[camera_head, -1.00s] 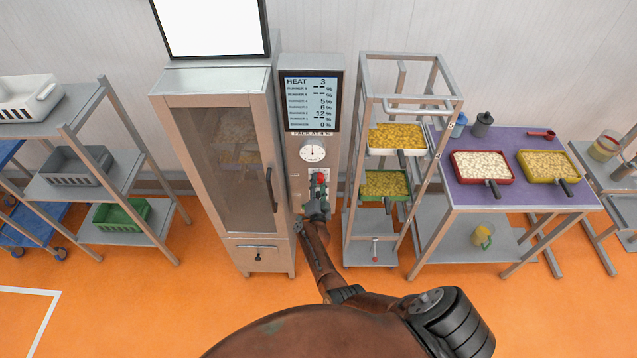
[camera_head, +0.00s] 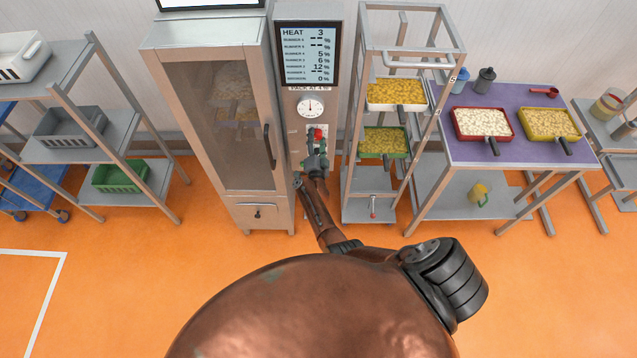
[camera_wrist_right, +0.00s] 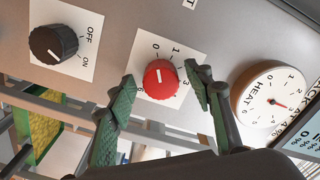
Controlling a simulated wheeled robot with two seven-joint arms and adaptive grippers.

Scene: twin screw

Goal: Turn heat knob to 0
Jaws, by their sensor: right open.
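The red heat knob (camera_head: 318,133) is on the front of the grey control column, below the round dial. In the right wrist view the red knob (camera_wrist_right: 160,78) has a white mark pointing up, near the printed 0 on its white plate. My right gripper (camera_head: 317,149) is at the knob; in the wrist view its green fingers stand open on either side of it, with no clear contact. The display (camera_head: 308,54) reads HEAT 3. The round heat dial (camera_wrist_right: 270,93) has a red needle. My left gripper is not in view.
A black OFF/ON knob (camera_wrist_right: 53,43) sits beside the red knob. A glass-door cabinet (camera_head: 158,110) stands left of the column. A rack (camera_head: 366,195) with trays of yellow pieces stands close on the right. A purple-topped table (camera_head: 470,98) is further right.

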